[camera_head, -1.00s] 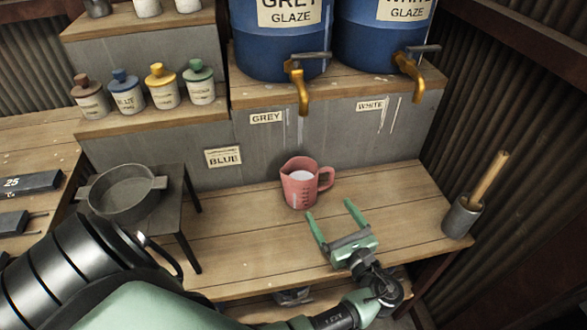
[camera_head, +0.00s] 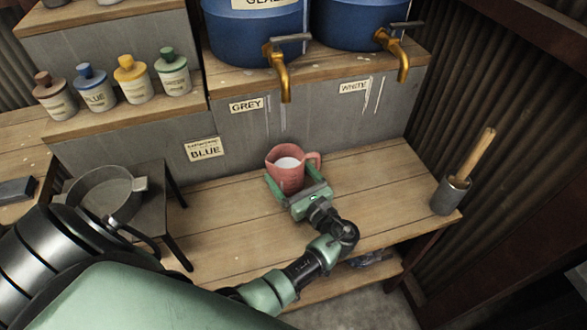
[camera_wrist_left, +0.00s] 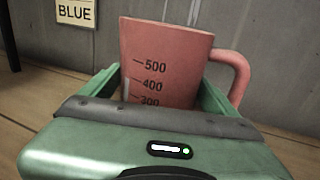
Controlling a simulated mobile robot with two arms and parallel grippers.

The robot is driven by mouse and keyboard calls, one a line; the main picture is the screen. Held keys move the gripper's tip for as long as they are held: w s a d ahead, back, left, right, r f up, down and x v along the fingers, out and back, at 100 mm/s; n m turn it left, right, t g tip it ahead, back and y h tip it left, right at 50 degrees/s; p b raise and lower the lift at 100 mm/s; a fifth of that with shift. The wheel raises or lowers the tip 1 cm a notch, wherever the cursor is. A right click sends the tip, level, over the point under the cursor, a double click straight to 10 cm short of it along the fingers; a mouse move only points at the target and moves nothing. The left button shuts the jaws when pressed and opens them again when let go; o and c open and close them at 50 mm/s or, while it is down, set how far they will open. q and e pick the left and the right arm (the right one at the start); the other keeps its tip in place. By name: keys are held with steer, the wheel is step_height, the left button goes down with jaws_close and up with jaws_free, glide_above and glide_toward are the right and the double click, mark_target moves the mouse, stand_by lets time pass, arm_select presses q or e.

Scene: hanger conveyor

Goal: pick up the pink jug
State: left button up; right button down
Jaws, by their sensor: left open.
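The pink jug (camera_head: 289,172) stands upright on the wooden bench, with white contents and its handle to the right. My left gripper (camera_head: 296,187) is open at the jug, its green fingers on either side of the lower body. In the left wrist view the jug (camera_wrist_left: 165,62) fills the space between the two fingers (camera_wrist_left: 160,92); its dark measuring marks face the camera and its base is hidden behind the gripper. I cannot tell whether the fingers touch it. My right gripper is not in view.
The bench (camera_head: 380,195) is clear to the right up to a grey pot (camera_head: 448,196) holding a wooden-handled tool. Brass taps (camera_head: 280,75) of blue barrels overhang behind the jug. A dark basin (camera_head: 105,192) stands on a small table at left.

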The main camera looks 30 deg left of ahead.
arm_select(q)
steer(key=shift+w+a, duration=0.15)
steer(key=shift+a, duration=0.1)
steer(key=c, duration=1.6)
steer(key=shift+c, duration=1.2)
